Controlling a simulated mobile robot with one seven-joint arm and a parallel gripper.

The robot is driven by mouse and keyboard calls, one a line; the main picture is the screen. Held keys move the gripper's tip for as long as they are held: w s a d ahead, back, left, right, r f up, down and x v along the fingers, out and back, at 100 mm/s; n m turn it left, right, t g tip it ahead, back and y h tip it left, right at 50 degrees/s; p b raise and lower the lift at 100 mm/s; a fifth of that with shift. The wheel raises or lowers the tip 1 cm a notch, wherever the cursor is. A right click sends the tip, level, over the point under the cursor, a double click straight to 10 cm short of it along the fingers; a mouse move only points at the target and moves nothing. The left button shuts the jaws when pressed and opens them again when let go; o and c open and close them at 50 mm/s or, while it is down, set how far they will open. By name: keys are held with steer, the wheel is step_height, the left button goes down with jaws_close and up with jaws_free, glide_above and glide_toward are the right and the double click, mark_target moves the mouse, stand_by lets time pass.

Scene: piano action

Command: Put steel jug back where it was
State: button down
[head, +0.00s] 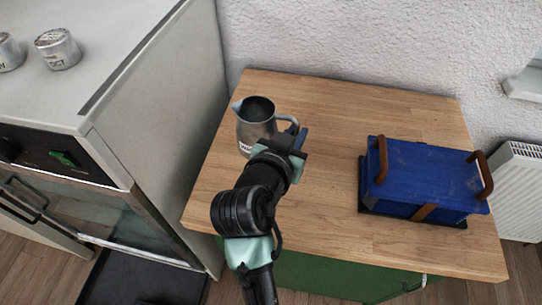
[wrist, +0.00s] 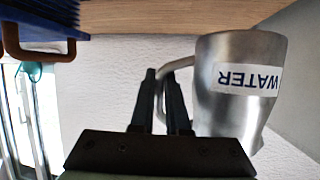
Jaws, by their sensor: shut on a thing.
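The steel jug (head: 256,121) is at the back left of the wooden worktop (head: 330,110) in the head view. It looks upright, with its spout to the left and its handle to the right. In the wrist view the jug (wrist: 238,90) appears upside down and bears a white label reading "WATER". My gripper (head: 296,138) is at the jug's right side, shut on its handle. In the wrist view the fingers (wrist: 165,90) close around the handle beside the jug's body. Whether the jug's base touches the worktop cannot be told.
A blue box (head: 425,175) with brown handles stands on the right of the worktop. A stove (head: 150,90) stands at the left, with cans (head: 58,49) on top. A white wall (head: 350,45) runs behind. The worktop between jug and box is clear.

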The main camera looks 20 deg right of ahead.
step_height(320, 180, down, 10)
steer(key=shift+r+b, duration=0.2)
steer(key=shift+b, duration=0.1)
steer(key=shift+f, duration=0.15)
steer(key=c, duration=0.9)
jaws_free()
